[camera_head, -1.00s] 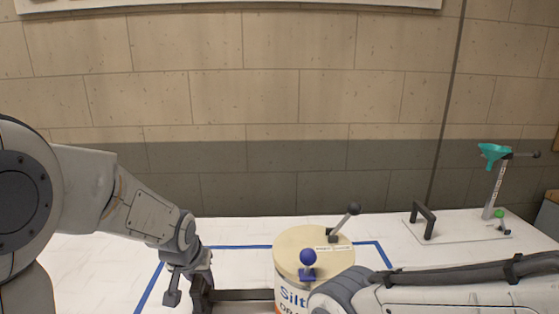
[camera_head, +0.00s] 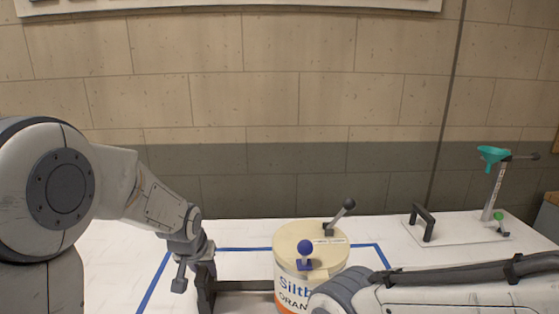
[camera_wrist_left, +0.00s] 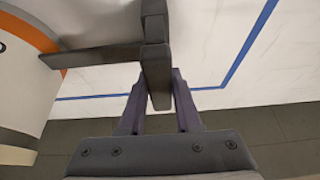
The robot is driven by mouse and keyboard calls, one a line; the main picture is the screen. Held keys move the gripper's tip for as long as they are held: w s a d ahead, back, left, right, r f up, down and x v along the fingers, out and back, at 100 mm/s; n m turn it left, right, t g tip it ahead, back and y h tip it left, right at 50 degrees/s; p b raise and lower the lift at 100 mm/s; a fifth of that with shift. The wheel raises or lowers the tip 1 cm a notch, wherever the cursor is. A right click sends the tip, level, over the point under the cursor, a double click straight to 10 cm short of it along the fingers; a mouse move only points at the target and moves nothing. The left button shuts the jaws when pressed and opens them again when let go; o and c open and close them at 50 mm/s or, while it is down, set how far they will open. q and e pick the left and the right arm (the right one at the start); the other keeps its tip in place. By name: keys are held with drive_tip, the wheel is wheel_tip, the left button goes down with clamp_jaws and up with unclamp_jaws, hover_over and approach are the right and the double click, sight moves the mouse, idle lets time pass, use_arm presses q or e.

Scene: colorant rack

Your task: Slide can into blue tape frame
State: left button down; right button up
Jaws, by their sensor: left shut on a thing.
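The can (camera_head: 310,285), white with an orange band and a cream lid, stands upright on the white table. A dark bar handle (camera_head: 245,285) sticks out from its left side. My left gripper (camera_head: 202,268) is shut on the upright grip at the end of that handle; the left wrist view shows the fingers (camera_wrist_left: 159,85) on either side of the dark grip (camera_wrist_left: 155,60). The blue tape frame (camera_head: 152,285) shows its left, back and right lines around the can; its front is out of view. The can (camera_wrist_left: 25,85) also shows in the left wrist view.
A blue knob (camera_head: 305,248) and a grey lever (camera_head: 341,214) sit on the can's lid. My right arm crosses the lower right, hiding part of the can. A plate with a black handle (camera_head: 421,222) and a teal-topped stand (camera_head: 492,187) is at the right back.

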use_arm(q)
drive_tip(key=shift+w+a+p, duration=0.1)
drive_tip(key=shift+w+p, duration=0.45)
drive_tip(key=shift+w, duration=1.25)
drive_tip(key=c, duration=0.5)
unclamp_jaws()
drive_tip(key=shift+f, duration=0.1)
drive_tip(key=v, duration=0.9)
drive_tip(key=shift+s+r, duration=0.1)
drive_tip(key=shift+r, duration=0.3)
drive_tip(key=shift+s+r, duration=0.2)
drive_tip(key=shift+r, duration=0.05)
drive_tip(key=s+d+m+g+h+p, duration=0.15)
drive_tip(key=s+d+m, duration=0.25)
drive_tip(key=s+d, duration=0.7)
drive_tip(key=s+f+m+g, duration=0.1)
drive_tip(key=s, duration=0.5)
drive_tip(key=s+d+f+m+g, duration=0.1)
drive_tip(key=s, duration=0.5)
drive_tip(key=s+d+f+m+g+p, duration=0.1)
drive_tip(key=s+m, duration=0.1)
drive_tip(key=s, duration=0.4)
drive_tip(key=shift+f+g, duration=0.35)
